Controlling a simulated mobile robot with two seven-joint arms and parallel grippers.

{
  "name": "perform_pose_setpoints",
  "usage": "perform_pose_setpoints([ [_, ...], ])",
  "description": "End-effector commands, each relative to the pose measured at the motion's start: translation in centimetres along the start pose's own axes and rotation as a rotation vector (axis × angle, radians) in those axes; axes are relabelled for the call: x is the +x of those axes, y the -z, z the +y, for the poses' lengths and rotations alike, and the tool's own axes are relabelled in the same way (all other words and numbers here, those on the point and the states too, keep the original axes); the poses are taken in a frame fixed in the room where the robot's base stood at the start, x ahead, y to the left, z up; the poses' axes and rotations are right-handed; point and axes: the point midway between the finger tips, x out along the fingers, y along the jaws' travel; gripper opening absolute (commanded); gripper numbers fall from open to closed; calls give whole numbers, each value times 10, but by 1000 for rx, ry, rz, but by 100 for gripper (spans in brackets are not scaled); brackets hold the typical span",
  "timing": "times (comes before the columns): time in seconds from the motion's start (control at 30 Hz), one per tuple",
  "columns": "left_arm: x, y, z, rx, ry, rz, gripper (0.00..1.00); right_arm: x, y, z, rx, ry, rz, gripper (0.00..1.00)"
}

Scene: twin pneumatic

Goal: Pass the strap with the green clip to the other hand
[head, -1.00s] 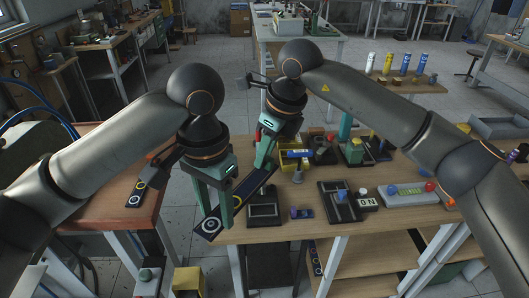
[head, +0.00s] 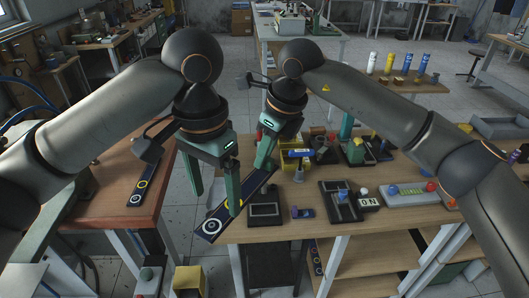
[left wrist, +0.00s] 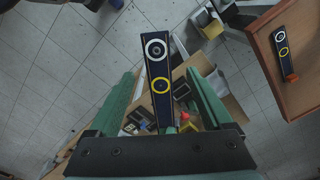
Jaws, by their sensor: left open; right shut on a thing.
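A long dark strap (head: 249,190) with a white ring and a yellow ring hangs slanted in front of the right-hand table. My right gripper (head: 264,158) is shut on its upper end. A green clip cannot be told apart there from the green fingers. My left gripper (head: 216,200) is open around the strap's lower part, with one finger in front of it in the head view. In the left wrist view the strap (left wrist: 159,70) lies between the spread left fingers, apparently touching neither. A second ringed strap (head: 140,189) lies on the left table; its end piece looks red-orange in the wrist view (left wrist: 291,77).
The brown left table (head: 120,215) and the wooden right table (head: 285,229) stand with a gap between them. A yellow box (head: 188,280) stands low in front.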

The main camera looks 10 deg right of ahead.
Motion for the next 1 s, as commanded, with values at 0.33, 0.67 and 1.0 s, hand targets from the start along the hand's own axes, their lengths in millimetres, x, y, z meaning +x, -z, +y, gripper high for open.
perform_pose_setpoints([
  [0.33, -65, 0, 0, -3, 2, 3, 84, 0, 0, 0, 1, 0, 0, 0],
  [0.67, -74, 8, -2, -18, -50, 29, 84, 0, 0, 0, 0, 0, 0, 0],
  [1.0, 6, 75, -47, -279, -422, 338, 84, 0, 0, 0, 0, 0, 0, 0],
])
